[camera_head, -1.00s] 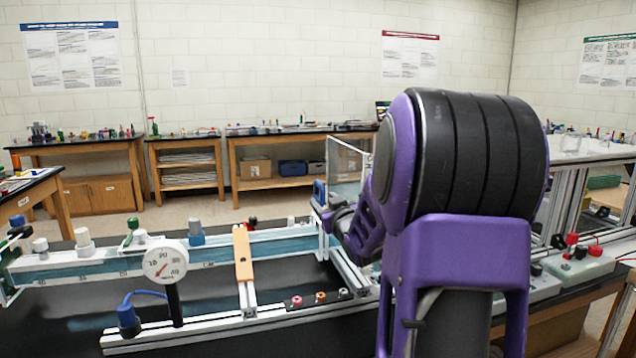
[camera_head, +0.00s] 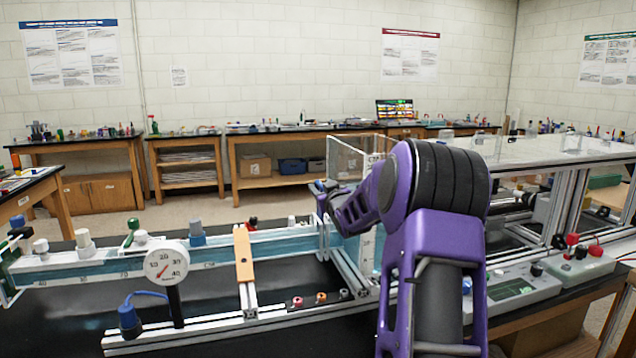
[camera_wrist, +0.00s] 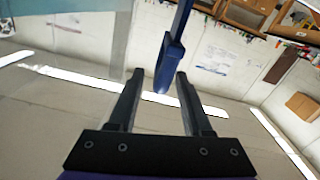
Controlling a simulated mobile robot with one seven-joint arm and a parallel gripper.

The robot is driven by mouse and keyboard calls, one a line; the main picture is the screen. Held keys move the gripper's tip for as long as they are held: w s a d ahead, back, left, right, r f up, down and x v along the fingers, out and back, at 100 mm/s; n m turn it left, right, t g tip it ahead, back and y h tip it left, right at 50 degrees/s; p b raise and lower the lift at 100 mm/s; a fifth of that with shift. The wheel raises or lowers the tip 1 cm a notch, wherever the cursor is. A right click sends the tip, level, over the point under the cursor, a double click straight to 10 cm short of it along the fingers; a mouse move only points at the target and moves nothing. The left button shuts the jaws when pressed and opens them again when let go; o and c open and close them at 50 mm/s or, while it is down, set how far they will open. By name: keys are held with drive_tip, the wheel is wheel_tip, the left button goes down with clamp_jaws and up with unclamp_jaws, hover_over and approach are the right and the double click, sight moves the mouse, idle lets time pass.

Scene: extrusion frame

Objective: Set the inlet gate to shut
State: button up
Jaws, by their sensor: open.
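A blue handle, which I take to be the inlet gate's lever, shows in the wrist view (camera_wrist: 172,58). It hangs down from the top and its lower end lies between my finger tips in the picture. My gripper (camera_wrist: 160,75) is open, with a dark finger on each side of the handle; I cannot tell whether either touches it. In the head view a small blue part (camera_head: 320,186) shows at the clear tank end of the water channel (camera_head: 285,243), just left of my wrist. My fingers are mostly hidden there, and the gate's setting cannot be read.
A round dial gauge (camera_head: 167,263) stands on a post at the front left. An orange-tan bar (camera_head: 243,253) crosses the channel. A clear tank wall (camera_head: 345,160) rises behind my wrist. A grey control box (camera_head: 515,290) sits to the right of my arm.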

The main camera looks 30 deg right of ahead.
sight(318, 182)
drive_tip(key=shift+x, duration=1.95)
clamp_jaws()
